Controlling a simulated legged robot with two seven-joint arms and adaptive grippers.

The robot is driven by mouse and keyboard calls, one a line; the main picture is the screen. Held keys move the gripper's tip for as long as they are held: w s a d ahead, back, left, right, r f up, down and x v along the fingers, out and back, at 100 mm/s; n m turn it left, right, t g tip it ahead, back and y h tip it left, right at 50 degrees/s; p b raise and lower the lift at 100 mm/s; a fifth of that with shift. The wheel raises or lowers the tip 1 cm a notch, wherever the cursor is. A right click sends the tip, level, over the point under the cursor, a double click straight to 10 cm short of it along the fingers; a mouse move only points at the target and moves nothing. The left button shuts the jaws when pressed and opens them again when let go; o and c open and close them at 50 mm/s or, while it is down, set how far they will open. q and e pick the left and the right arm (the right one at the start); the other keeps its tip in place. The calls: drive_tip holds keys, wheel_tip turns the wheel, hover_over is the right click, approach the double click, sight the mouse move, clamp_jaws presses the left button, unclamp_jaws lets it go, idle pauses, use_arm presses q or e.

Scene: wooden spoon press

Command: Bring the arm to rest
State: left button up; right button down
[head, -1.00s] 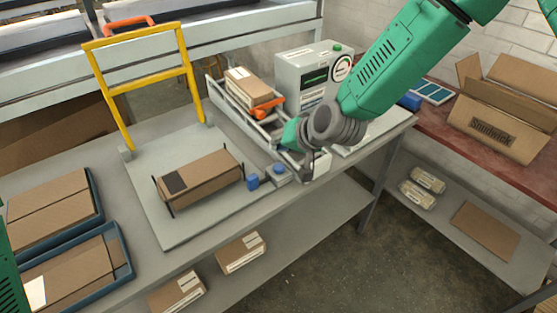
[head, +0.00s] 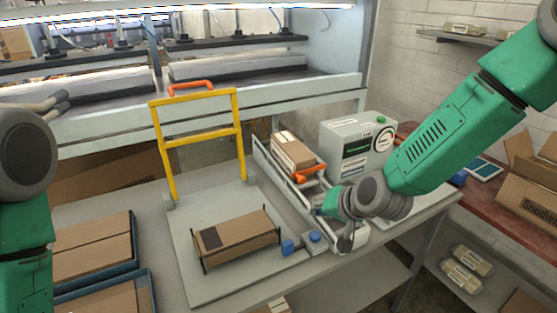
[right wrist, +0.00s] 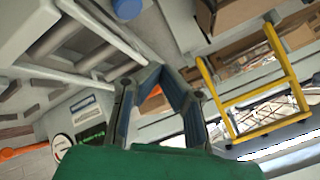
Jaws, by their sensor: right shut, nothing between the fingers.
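My right arm reaches in from the right in the head view. Its gripper (head: 347,238) is small and partly hidden by the wrist, over the near end of the roller chute (head: 285,172). In the right wrist view the two fingers of the gripper (right wrist: 157,72) come together at their tips, with nothing between them. I cannot tell whether it touches the chute. My left arm stands at the left edge of the head view; its gripper does not show.
A carton (head: 238,238) lies on the press plate (head: 190,285) before the yellow frame (head: 238,130). Another carton (head: 293,150) sits on the chute. Blue buttons (head: 315,236) and a grey control box (head: 350,145) are close to my right gripper. Blue trays (head: 133,255) stand left.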

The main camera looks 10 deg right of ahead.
drive_tip(key=s+f, duration=0.2)
drive_tip(key=f, duration=0.1)
drive_tip(key=s+d+f+g, duration=0.1)
drive_tip(key=s+f, duration=0.1)
drive_tip(key=s, duration=0.1)
drive_tip(key=s+f+n+g+h, duration=0.1)
drive_tip(key=s+f, duration=0.2)
drive_tip(key=shift+d+f, duration=0.3)
drive_tip(key=s+d+f+n+g+h, duration=0.1)
drive_tip(key=s+d+f+g, duration=0.1)
drive_tip(key=s, duration=0.7)
drive_tip(key=s+d+f+n+g+h, duration=0.1)
drive_tip(key=s+d+f, duration=0.3)
drive_tip(key=s, duration=0.6)
drive_tip(key=s+d+f+n+g+h, duration=0.1)
drive_tip(key=s+d+f+g, duration=0.1)
drive_tip(key=s+f, duration=0.3)
drive_tip(key=s+d, duration=0.1)
drive_tip(key=s, duration=0.3)
drive_tip(key=shift+s+d+g+b, duration=0.2)
drive_tip(key=shift+d+g+b, duration=0.1)
drive_tip(key=shift+d+b, duration=0.1)
